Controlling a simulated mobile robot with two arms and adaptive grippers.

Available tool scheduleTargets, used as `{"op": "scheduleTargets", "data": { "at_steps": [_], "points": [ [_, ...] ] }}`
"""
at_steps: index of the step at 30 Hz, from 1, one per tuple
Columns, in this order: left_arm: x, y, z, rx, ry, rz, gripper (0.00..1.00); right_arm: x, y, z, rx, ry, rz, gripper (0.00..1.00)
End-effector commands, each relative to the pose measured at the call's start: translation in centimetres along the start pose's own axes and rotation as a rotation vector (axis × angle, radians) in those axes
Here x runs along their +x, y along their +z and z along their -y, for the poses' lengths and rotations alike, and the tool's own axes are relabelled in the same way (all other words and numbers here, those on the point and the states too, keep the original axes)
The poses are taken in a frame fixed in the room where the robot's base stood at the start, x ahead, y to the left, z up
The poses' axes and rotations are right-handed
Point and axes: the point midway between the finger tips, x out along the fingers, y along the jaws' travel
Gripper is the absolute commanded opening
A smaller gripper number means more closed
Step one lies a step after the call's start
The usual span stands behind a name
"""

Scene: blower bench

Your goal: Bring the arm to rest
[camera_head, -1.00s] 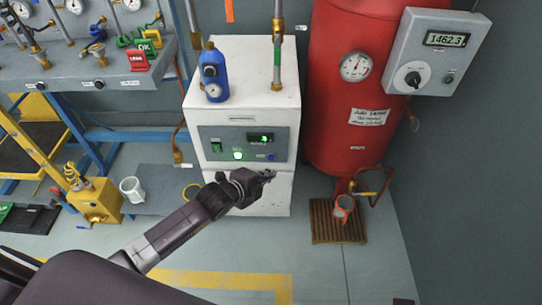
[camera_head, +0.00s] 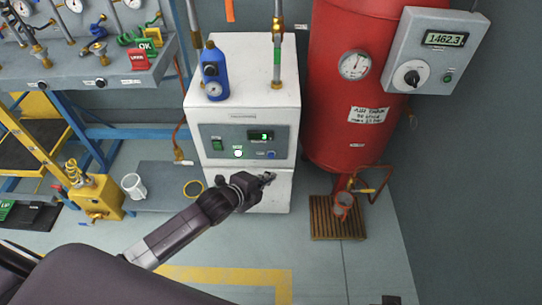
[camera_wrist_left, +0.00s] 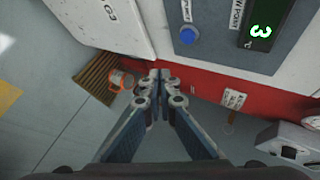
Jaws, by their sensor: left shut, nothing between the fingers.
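My left gripper (camera_head: 268,178) is shut and empty, in front of the lower part of the white cabinet (camera_head: 275,192). In the left wrist view its fingers (camera_wrist_left: 160,78) meet at the tips with nothing between them. My left arm reaches in from the lower left of the head view. I cannot tell whether the gripper touches the cabinet front. My right gripper does not clearly show; only a small dark piece sits at the bottom right edge of the head view.
The cabinet has a lit control panel (camera_head: 219,132) and a blue bottle (camera_head: 214,72) on top. Floor in front is clear.

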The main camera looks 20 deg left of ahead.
Motion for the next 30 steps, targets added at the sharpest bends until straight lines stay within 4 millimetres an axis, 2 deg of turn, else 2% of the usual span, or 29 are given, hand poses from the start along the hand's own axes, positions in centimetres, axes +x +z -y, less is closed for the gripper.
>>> {"op": "scheduleTargets", "data": {
  "at_steps": [10,14,17,21,24,30],
  "points": [
    [0.0,0.0,0.0,-0.003,0.001,0.000,0.00,0.0,0.0,0.0,0.000,0.000,0.000,0.24],
    [-0.6,-0.6,-1.5,-0.088,0.036,0.011,0.00,-0.1,0.0,0.0,-0.001,-0.001,0.000,0.24],
    [-1.9,-1.5,-4.3,-0.271,0.108,0.046,0.00,0.0,0.0,0.0,-0.001,0.000,0.000,0.24],
    [-5.7,-2.6,-9.9,-0.644,0.244,0.167,0.00,0.0,0.0,0.0,0.000,0.000,0.000,0.24],
    [-8.6,-2.8,-13.3,-0.879,0.318,0.276,0.00,0.0,0.0,0.0,0.000,0.000,0.000,0.24],
    [-13.9,-3.0,-18.2,-1.217,0.407,0.483,0.00,0.0,0.0,0.0,0.000,0.000,0.000,0.24]
  ]
}}
